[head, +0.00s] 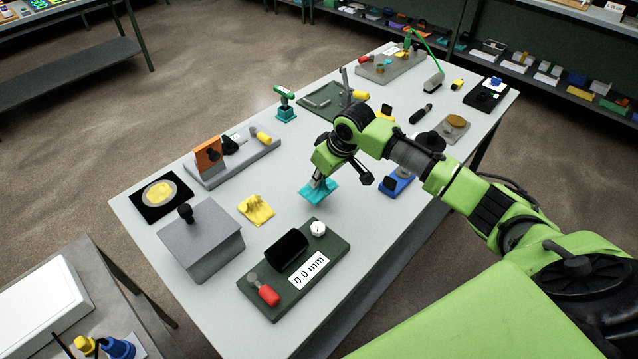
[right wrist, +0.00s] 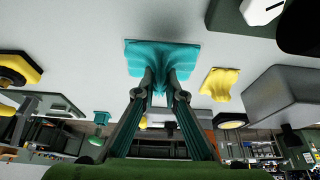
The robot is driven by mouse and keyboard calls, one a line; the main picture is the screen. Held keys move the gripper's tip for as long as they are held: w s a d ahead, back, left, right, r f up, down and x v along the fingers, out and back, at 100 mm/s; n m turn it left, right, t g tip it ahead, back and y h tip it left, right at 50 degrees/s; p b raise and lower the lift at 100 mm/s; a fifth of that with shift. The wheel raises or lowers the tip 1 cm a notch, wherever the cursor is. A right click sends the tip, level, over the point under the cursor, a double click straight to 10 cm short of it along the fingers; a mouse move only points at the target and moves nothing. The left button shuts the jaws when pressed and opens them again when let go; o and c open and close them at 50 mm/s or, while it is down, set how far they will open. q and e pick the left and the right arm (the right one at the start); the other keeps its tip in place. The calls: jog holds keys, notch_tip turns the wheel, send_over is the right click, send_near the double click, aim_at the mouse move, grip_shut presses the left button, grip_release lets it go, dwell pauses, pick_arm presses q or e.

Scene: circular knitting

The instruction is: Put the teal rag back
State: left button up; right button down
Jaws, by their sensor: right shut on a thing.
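The teal rag (head: 318,191) is in the middle of the table, just below my right gripper (head: 322,180). In the right wrist view, the teal rag (right wrist: 160,58) is pinched at a bunched part between the two fingertips of my right gripper (right wrist: 160,84), and its flat part spreads out beyond them. I cannot tell whether the rag touches the table. My left gripper is not in view.
A yellow cloth (head: 256,208) lies to the left of the rag. A green gauge board (head: 262,293) marked 0.0 mm is in front, and a grey box (head: 200,245) stands at the front left. A blue item (head: 398,184) is to the right. Bare tabletop surrounds the rag.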

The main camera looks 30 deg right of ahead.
aim_at(319, 188)
jog(key=shift+w+d+f, duration=0.3)
jog(key=shift+w+f, duration=0.35)
jog(key=shift+f, duration=0.2)
jog(key=shift+d+f+p, duration=0.1)
jog(key=shift+f+p, duration=0.25)
jog(key=shift+p, duration=0.15)
notch_tip(319, 188, down, 3)
jog(key=shift+r+p, duration=0.2)
jog(key=shift+p, duration=0.25)
jog(key=c, duration=2.5)
grip_release()
jog(key=shift+f, duration=0.15)
jog(key=o, duration=0.4)
jog(key=b+v, duration=0.2)
jog(key=v, duration=1)
jog(key=shift+r, duration=0.25)
